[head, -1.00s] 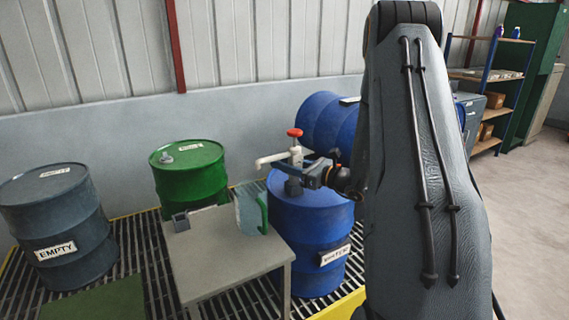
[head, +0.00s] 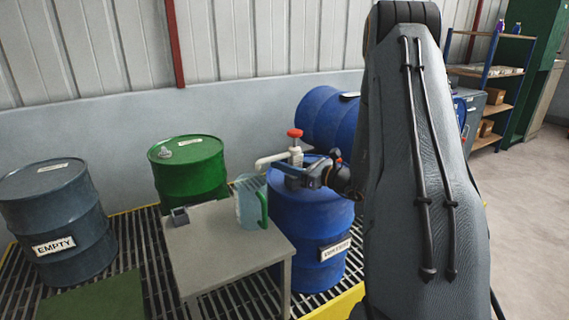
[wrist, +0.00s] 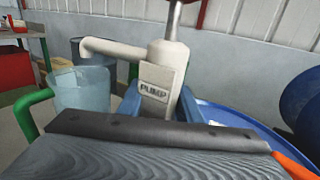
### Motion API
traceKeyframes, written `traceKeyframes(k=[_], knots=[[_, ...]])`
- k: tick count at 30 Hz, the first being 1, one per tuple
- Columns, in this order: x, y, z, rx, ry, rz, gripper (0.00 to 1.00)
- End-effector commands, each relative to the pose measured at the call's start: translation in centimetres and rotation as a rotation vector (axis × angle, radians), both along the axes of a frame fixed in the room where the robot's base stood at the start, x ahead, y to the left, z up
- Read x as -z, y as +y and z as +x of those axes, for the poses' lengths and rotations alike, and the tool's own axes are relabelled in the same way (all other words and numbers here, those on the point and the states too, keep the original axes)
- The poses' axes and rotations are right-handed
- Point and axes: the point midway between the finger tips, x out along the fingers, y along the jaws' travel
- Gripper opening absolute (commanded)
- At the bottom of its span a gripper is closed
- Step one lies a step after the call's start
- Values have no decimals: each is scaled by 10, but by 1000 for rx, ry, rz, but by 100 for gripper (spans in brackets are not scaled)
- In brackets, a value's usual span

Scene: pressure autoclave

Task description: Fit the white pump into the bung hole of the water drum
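The white pump (head: 296,155) has a red knob, a spout pointing left and a "PUMP" label that faces the wrist camera (wrist: 160,82). My gripper (head: 296,175) is shut on the pump's body, with blue fingers on either side of it in the wrist view (wrist: 153,106). The pump stands about upright over the top of the blue water drum (head: 305,225), whose rim also shows in the wrist view (wrist: 238,122). The gripper hides the pump's lower end and the bung hole, so I cannot tell whether they meet.
A clear jug with a green handle (head: 247,203) stands on a grey table (head: 225,245) left of the drum. A green drum (head: 190,180) and a grey "EMPTY" drum (head: 55,215) stand further left. Another blue drum (head: 325,118) lies behind.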

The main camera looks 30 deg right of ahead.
Motion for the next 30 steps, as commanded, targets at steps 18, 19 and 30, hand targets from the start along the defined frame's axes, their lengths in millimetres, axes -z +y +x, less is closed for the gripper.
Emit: traceKeyframes(k=[18,19,30], knots=[[0,-11,-18,3,0,0,52],[0,-14,-22,3,-1,0,52],[-1,-37,-65,1,-1,0,52]])
